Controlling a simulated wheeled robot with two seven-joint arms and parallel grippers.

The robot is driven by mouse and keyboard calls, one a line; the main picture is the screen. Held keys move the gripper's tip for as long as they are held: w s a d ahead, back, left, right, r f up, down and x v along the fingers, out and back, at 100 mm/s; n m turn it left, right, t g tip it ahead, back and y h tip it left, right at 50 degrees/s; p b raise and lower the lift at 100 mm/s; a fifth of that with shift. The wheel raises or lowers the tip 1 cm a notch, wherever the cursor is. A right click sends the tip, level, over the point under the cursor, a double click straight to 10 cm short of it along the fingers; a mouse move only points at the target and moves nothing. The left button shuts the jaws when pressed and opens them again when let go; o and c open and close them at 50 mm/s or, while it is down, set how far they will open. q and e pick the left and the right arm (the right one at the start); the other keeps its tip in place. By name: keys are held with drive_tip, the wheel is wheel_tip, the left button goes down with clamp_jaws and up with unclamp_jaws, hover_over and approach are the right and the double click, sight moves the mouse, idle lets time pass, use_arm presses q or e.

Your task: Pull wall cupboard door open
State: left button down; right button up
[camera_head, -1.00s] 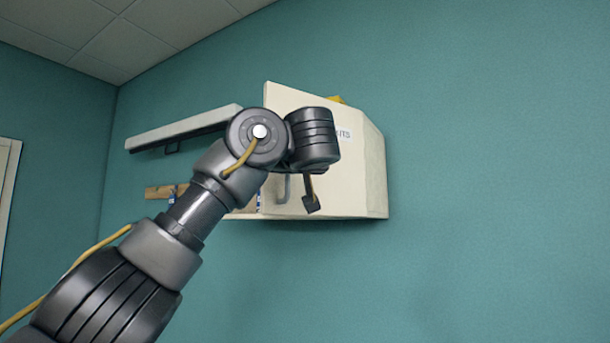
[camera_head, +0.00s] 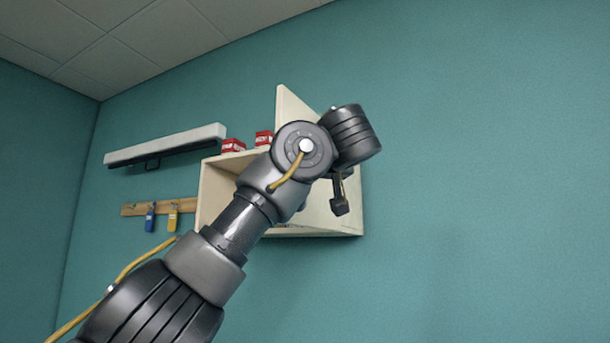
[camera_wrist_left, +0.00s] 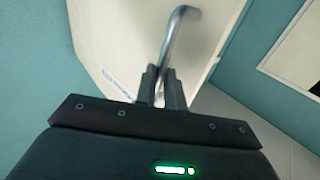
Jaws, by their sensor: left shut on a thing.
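The wall cupboard (camera_head: 211,196) is a cream box on the teal wall. Its cream door (camera_head: 292,107) stands swung out to the right, and the cupboard's opening shows partly behind my arm. In the left wrist view the door's inclined face (camera_wrist_left: 120,35) fills the upper middle. A grey metal bar handle (camera_wrist_left: 178,37) runs down from it between my left gripper's fingers (camera_wrist_left: 162,88), which are shut on it. In the head view my left gripper (camera_head: 340,203) is in front of the door, and my wrist hides the handle. My right gripper is in neither view.
Red boxes (camera_head: 233,146) sit at the cupboard's top. A white bar-shaped fixture (camera_head: 165,145) and a wooden rack (camera_head: 133,209) with blue (camera_head: 150,219) and yellow (camera_head: 172,220) hanging items are on the wall to the left. The wall at right is bare.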

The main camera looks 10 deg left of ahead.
use_arm(q)
drive_tip(key=shift+r, duration=0.25)
drive_tip(key=c, duration=1.8)
unclamp_jaws()
drive_tip(key=shift+d, duration=0.1)
drive_tip(key=o, duration=0.3)
drive_tip(key=shift+w+d+f, duration=0.3)
drive_tip(key=shift+w+d, duration=0.05)
drive_tip(key=shift+w, duration=0.2)
drive_tip(key=b+v, duration=0.4)
drive_tip(key=v, duration=0.7)
drive_tip(key=shift+a, duration=0.2)
